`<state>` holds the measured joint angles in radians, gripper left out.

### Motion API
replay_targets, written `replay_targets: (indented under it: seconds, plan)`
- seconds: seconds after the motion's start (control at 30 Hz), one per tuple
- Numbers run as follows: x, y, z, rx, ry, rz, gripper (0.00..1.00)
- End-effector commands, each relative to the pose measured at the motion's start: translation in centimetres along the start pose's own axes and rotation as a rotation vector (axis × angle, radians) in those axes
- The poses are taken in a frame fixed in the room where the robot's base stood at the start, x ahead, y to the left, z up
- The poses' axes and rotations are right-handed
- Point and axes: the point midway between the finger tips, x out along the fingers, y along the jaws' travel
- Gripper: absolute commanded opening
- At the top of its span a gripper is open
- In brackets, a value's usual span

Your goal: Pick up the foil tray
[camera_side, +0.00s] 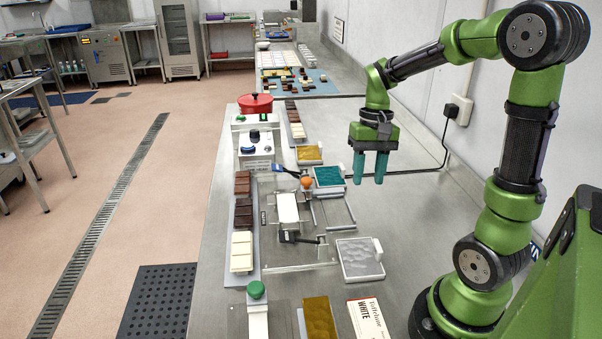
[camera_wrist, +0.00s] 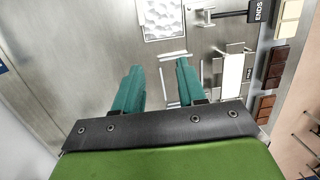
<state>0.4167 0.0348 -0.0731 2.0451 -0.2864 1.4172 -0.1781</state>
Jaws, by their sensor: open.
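A white-rimmed tray with a crinkled silver, foil-like surface (camera_side: 358,259) lies flat on the steel bench, right of the centre fixture. It also shows at the top of the wrist view, partly cut off (camera_wrist: 164,18). Similar trays hold teal (camera_side: 328,176) and gold (camera_side: 309,155) sheets; I cannot tell for certain which one the task names. My gripper (camera_side: 369,180) points down above the bench, right of the teal tray. Its teal fingers are apart and nothing is between them. In the wrist view my gripper (camera_wrist: 158,68) is short of the silver tray, not touching it.
The fixture holds a white bar (camera_side: 287,208). Chocolate bars (camera_side: 242,214) line the bench's left edge. A control box (camera_side: 256,140) and red pot (camera_side: 255,104) stand farther back. A green-knobbed post (camera_side: 257,292) and a white box (camera_side: 367,317) are in front. Bench right of the trays is mostly clear.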

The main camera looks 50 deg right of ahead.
Motion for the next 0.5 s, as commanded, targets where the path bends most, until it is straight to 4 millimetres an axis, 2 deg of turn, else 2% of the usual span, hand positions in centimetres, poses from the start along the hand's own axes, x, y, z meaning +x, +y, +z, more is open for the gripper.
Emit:
replay_targets:
  seconds: [0.03, 0.1, 0.3, 0.37, 0.5]
  plan:
    - [0.4, 1.1, -1.0, 0.037, -0.066, 0.023, 0.4]
    - [0.4, 2.1, -1.6, 0.067, -0.144, 0.046, 0.4]
    - [-0.7, 2.1, -0.9, 0.067, -0.229, 0.057, 0.4]
    - [-0.2, 2.1, -0.6, 0.064, -0.238, 0.055, 0.4]
    - [2.2, 2.2, 0.1, 0.061, -0.24, 0.055, 0.4]
